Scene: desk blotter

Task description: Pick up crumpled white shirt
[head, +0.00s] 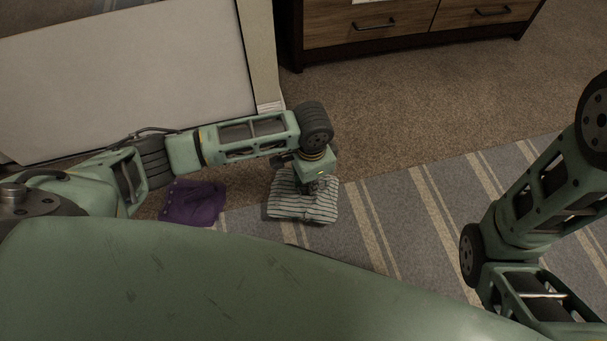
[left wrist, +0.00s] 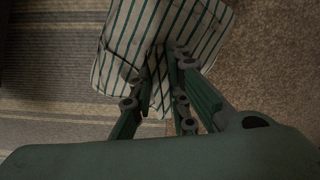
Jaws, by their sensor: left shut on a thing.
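A white shirt with dark green stripes (head: 303,205) lies bunched on the floor, at the edge of the striped rug, in the head view. In the left wrist view the striped shirt (left wrist: 150,35) fills the top middle. My left gripper (head: 316,188) points down onto the shirt. In the left wrist view its fingers (left wrist: 165,95) are closed on the near edge of the cloth. The exact pinch is partly hidden by the fingers. My right arm is at the right of the head view, but its gripper is out of frame.
A folded purple garment (head: 193,203) lies left of the shirt. A grey-striped rug (head: 400,215) covers the floor at right, with bare brown carpet (head: 400,110) behind. A wooden drawer unit (head: 400,22) stands at the back. A large pale panel (head: 125,75) is at the left.

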